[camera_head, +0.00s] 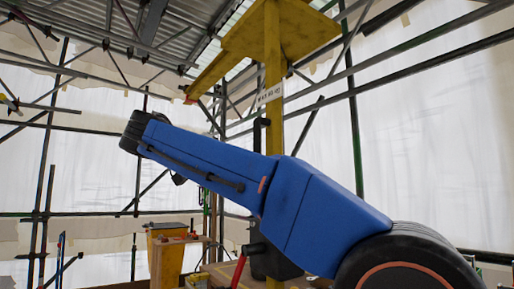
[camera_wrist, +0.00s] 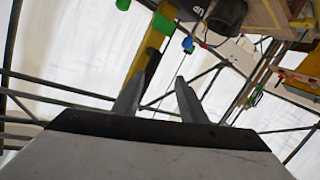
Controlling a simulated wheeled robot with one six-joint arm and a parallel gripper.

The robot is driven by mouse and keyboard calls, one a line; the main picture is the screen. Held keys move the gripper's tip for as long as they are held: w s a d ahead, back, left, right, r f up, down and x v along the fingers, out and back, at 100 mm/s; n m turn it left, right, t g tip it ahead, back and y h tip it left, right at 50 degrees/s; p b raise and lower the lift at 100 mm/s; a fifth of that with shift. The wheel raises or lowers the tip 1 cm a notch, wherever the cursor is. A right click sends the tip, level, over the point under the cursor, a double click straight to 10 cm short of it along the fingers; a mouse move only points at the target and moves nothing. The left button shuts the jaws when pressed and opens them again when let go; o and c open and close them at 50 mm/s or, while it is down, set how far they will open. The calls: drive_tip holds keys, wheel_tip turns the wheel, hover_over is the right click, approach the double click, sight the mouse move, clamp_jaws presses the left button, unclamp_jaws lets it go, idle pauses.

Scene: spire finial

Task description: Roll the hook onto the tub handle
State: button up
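In the wrist view my gripper (camera_wrist: 162,78) shows as two grey fingers standing apart, with nothing clearly held between them. A dark round vessel that may be the tub (camera_wrist: 228,15) is at the top, beyond the fingers and to the right. A thin dark curved line hangs by it; I cannot tell if it is the handle. The yellow jib crane (camera_head: 272,60) stands in the head view, its beam running to the lower left and ending in a reddish tip. I cannot make out the hook in either view. My blue arm hides much of the head view, and my gripper cannot be made out there.
A yellow stand with a wooden top (camera_head: 168,238) is at the lower left of the head view. Scaffold poles (camera_head: 354,130) and white sheeting surround the place. A wooden surface (camera_wrist: 270,12) is at the top right of the wrist view.

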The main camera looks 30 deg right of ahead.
sight(254, 142)
drive_tip(key=a+r+m+g+h, duration=0.25)
drive_tip(key=a+r+m, duration=0.25)
drive_tip(key=r, duration=0.4)
drive_tip(key=shift+t, duration=0.35)
drive_tip(key=x, duration=1.7)
drive_tip(key=shift+s+d+f, duration=0.15)
drive_tip(key=shift+s+d, duration=0.05)
drive_tip(key=shift+d, duration=0.15)
drive_tip(key=shift+c, duration=0.4)
clamp_jaws()
